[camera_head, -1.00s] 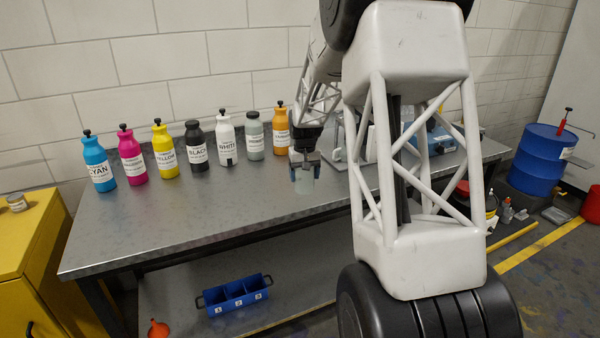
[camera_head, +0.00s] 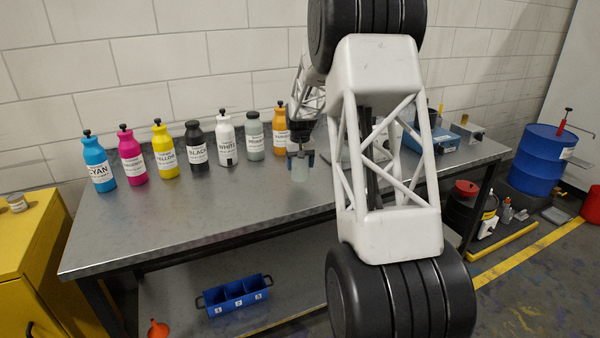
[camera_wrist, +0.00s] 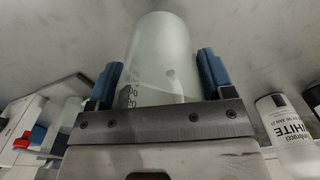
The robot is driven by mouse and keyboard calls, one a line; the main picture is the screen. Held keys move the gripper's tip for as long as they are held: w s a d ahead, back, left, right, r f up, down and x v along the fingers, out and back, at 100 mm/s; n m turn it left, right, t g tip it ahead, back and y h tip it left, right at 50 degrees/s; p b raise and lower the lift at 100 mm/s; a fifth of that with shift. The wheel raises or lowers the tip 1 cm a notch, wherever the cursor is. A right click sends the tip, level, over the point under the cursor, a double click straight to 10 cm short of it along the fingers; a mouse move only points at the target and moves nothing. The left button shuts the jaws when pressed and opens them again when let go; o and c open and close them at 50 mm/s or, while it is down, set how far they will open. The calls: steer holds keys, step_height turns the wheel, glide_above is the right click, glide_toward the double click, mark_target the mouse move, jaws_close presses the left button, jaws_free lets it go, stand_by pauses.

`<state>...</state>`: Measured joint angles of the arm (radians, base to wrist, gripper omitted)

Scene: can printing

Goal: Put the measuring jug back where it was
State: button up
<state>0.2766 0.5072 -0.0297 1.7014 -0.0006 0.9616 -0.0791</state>
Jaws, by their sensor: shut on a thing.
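The measuring jug (camera_wrist: 160,55) is a clear, frosted-looking cylinder with dark graduation marks. My gripper (camera_wrist: 158,82) is shut on it, with one blue fingertip on each side of the jug in the wrist view. In the head view my gripper (camera_head: 300,160) hangs over the steel table, in front of the orange bottle, with the pale jug (camera_head: 300,174) below the fingers. I cannot tell whether the jug's base touches the table.
Blue equipment (camera_head: 432,138) stands at the table's right, partly behind my arm. The table's front left (camera_head: 190,220) is clear.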

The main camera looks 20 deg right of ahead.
stand_by(0.3)
steer(key=shift+f, duration=1.7)
steer(key=shift+f, duration=0.1)
steer(key=o, duration=1)
step_height(320, 180, up, 12)
steer(key=shift+r, duration=0.1)
